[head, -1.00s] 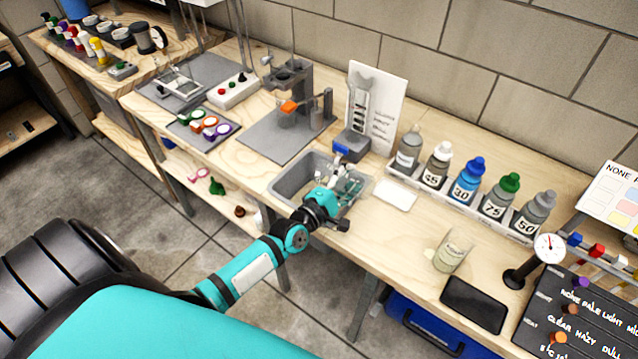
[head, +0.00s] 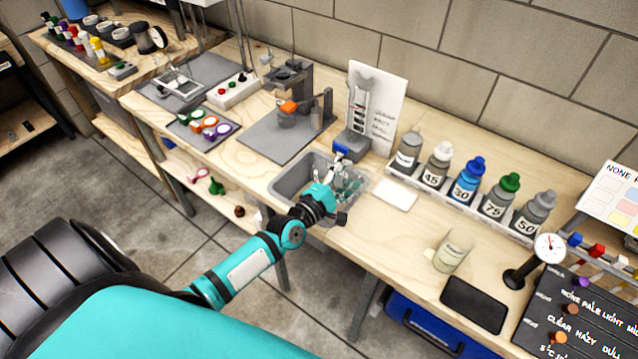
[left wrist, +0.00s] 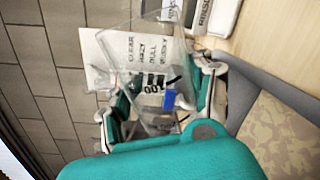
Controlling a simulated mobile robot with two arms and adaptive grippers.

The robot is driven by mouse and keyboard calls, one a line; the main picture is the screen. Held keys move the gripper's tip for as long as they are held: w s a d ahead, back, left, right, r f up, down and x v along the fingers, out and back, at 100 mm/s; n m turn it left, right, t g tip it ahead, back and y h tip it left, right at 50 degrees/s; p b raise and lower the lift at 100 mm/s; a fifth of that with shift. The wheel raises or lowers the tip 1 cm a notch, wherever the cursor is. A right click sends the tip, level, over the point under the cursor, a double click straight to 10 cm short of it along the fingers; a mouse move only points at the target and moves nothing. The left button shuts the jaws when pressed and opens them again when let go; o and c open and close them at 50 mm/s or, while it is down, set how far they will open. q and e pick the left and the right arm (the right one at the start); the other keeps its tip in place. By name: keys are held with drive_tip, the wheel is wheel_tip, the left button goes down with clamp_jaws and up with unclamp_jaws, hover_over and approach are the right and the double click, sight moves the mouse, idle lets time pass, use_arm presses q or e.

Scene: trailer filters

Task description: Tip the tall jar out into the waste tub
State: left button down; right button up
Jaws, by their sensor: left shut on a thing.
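My left gripper (head: 342,182) is over the right part of the grey waste tub (head: 287,187), which is set into the bench. In the left wrist view the gripper (left wrist: 155,98) is shut on a clear, see-through jar (left wrist: 150,50), with one finger on each side. The jar appears strongly tilted there, and I cannot tell whether anything is in it. In the head view the jar is mostly hidden by the gripper. The tub's grey rim (left wrist: 262,88) and a mottled tan area inside it show at the right of the wrist view. My right gripper is not in view.
A grey device with a blue part (head: 348,146) and a white chart board (head: 377,105) stand just behind the tub. A row of numbered bottles (head: 464,180) is to the right. A labelled clear beaker (head: 452,252) and a dark pad (head: 473,304) are nearer the front.

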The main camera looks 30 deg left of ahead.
use_arm(q)
drive_tip(key=shift+w+a+r+n+b, duration=0.1)
drive_tip(key=shift+a+r+n+b, duration=0.15)
drive_tip(key=shift+a+r+n, duration=0.5)
drive_tip(key=shift+w+a+r+n+b, duration=0.1)
drive_tip(key=shift+a+r+n+b, duration=0.25)
drive_tip(key=shift+n, duration=0.7)
idle(1.9)
